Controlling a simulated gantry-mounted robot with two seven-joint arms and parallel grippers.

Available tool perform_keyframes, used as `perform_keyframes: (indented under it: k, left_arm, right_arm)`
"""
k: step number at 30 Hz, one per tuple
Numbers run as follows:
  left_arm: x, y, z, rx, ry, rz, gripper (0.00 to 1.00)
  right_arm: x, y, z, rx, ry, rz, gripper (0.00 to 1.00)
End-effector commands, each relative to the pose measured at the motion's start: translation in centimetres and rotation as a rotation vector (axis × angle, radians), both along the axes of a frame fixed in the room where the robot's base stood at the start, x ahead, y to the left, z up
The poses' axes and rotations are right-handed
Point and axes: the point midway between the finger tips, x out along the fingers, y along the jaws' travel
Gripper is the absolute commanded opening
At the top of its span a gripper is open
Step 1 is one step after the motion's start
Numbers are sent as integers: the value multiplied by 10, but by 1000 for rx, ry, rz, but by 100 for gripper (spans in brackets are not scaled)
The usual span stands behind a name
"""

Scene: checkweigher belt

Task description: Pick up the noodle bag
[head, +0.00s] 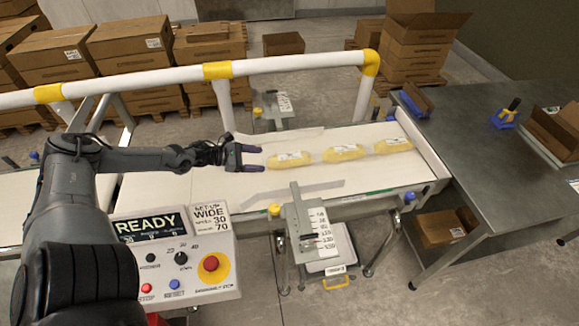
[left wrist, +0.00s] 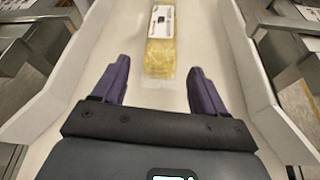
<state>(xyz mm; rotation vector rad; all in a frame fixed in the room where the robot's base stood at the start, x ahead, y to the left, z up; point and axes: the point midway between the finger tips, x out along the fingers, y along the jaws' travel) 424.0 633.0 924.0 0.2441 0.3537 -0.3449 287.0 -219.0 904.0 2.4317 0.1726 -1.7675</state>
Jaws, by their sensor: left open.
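Three clear bags of yellow noodles with white labels lie in a row on the pale belt (head: 200,188). The nearest noodle bag (head: 290,160) is just right of my left gripper (head: 255,158). A middle bag (head: 344,153) and a far bag (head: 393,146) lie beyond it. My left gripper is open and empty, its purple fingers pointing along the belt. In the left wrist view one noodle bag (left wrist: 160,50) lies ahead of the open left gripper (left wrist: 158,85), roughly centred between the fingers; its far end is cut off. My right gripper is not in view.
Pale guide rails (head: 300,188) flank the belt. A white guard rail (head: 290,66) with yellow joints runs behind it. A control panel (head: 180,260) reading READY and a scale plate (head: 316,228) stand in front. A grey table (head: 490,140) is at right.

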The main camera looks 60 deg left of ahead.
Motion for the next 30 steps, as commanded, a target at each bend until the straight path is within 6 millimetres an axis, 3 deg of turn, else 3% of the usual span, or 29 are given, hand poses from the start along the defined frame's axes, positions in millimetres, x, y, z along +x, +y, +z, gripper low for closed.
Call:
perform_keyframes:
  k: [3,14,24,30]
  left_arm:
    - [15,-5,-11,-1,-3,-1,72]
    - [33,-12,-16,-2,1,1,72]
    - [63,-23,-32,-2,-3,1,72]
    - [74,-27,-34,-1,-1,1,72]
  right_arm:
    - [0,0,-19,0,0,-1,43]
    - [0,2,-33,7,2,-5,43]
    - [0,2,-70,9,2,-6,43]
    - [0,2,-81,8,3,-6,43]
